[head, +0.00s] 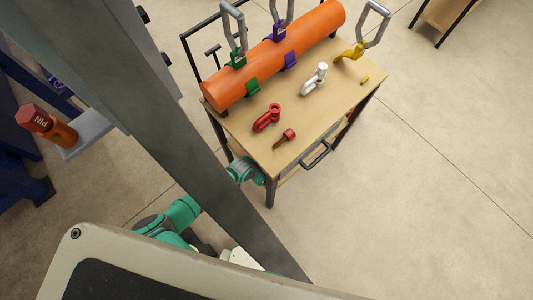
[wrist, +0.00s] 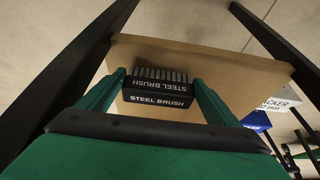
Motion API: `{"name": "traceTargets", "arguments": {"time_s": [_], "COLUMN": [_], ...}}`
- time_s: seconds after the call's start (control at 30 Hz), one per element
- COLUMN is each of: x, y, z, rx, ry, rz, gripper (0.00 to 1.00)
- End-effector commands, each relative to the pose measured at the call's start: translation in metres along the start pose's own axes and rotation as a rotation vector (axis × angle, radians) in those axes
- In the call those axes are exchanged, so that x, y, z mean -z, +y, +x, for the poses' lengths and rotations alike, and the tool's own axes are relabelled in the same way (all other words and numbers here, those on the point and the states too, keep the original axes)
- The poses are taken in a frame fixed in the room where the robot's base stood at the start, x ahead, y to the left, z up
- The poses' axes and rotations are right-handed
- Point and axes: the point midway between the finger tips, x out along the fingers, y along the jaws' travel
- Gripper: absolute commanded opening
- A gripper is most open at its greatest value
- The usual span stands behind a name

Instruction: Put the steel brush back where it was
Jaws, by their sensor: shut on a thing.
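The steel brush (wrist: 158,99) is a dark block with white "STEEL BRUSH" lettering and grey bristles along its far edge. My gripper (wrist: 158,80) is shut on it in the wrist view, with one green finger at each side. Beyond and around the brush is a plain wooden board (wrist: 222,72) between dark legs. I cannot tell whether the brush touches the board. In the head view the brush and my gripper's fingers are hidden; teal links of my arm show beside the wooden cart (head: 345,110).
On the cart top lie an orange pipe (head: 275,52) with clamps, a red fitting (head: 267,118), a red-headed tool (head: 285,138), a white fitting (head: 315,78) and a yellow clamp (head: 350,52). Blue (wrist: 256,121) and white (wrist: 283,101) boxes sit right in the wrist view.

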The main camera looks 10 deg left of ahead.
Motion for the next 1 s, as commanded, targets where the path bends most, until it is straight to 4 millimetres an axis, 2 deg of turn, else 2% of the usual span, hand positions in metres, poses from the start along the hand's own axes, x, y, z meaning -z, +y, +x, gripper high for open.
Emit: {"name": "traceTargets", "arguments": {"time_s": [0.27, 0.73, 0.77, 0.8, 0.83, 1.0], "x": [0.032, 0.028, 0.027, 0.027, 0.028, 0.027], "y": [-0.001, -0.001, -0.002, -0.002, -0.002, -0.002], "z": [0.014, 0.02, 0.021, 0.02, 0.02, 0.02], "rx": [0.001, 0.002, 0.002, 0.002, 0.002, 0.002], "ry": [0.001, 0.001, 0.0, 0.001, 0.001, 0.001], "rz": [-0.003, -0.006, -0.006, -0.006, -0.006, -0.006], "gripper": [0.65, 0.65, 0.88, 0.97, 1.0, 1.0]}}
